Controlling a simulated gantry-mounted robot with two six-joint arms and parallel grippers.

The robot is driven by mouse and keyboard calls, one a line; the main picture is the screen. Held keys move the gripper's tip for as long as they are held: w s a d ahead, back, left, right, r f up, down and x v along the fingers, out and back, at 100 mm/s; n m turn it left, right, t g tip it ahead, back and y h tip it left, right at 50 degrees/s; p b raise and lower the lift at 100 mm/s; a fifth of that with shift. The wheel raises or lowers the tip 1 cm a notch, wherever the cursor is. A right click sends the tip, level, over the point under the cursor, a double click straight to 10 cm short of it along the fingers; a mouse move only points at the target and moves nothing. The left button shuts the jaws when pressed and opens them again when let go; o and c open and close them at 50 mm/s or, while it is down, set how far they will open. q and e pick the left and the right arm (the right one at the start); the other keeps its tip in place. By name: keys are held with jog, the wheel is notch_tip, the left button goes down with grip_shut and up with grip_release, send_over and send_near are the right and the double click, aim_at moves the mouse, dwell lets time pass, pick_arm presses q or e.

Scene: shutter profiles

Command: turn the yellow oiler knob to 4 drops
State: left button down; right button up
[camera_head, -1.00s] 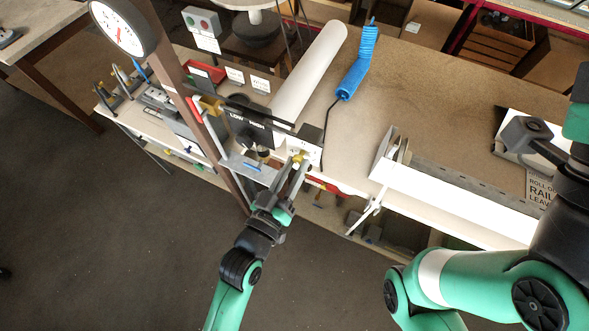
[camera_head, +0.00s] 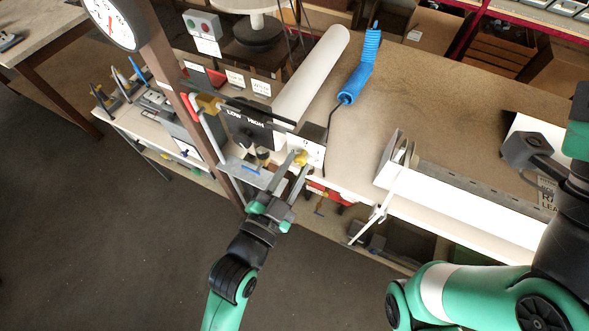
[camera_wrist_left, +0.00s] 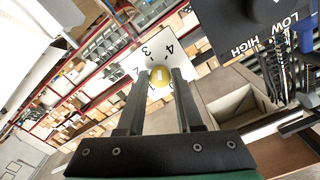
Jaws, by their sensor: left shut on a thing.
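The yellow oiler knob (camera_head: 301,157) sits on the front of a small white plate (camera_head: 311,151) beside the black LOW/HIGH panel. In the left wrist view the knob (camera_wrist_left: 160,75) is round with a pale mark on its face, and the white dial plate (camera_wrist_left: 150,52) carries black numbers, with 3 and 4 clearest. My left gripper (camera_head: 298,164) reaches up to the knob and is shut on it; its fingertips (camera_wrist_left: 164,73) lie at the knob's two sides. They hide part of the lower numbers. I cannot tell which number the knob points at.
The black LOW/HIGH panel (camera_head: 246,124) stands left of the knob, next to a brown post (camera_head: 179,86). A white roll (camera_head: 312,72) and blue coiled hose (camera_head: 361,68) lie behind. A long white profile (camera_head: 465,206) is at right, near my right arm.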

pick_arm(q)
jog(key=m+b, duration=0.1)
jog(key=m, duration=0.5)
jog(key=shift+b, duration=0.3)
dwell(0.4)
jog(key=c, duration=0.6)
grip_release()
jog(key=shift+a, duration=0.1)
jog(key=v, duration=1.1)
jog(key=shift+s, duration=0.25)
jog(key=shift+a+r, duration=0.1)
jog(key=shift+a, duration=0.05)
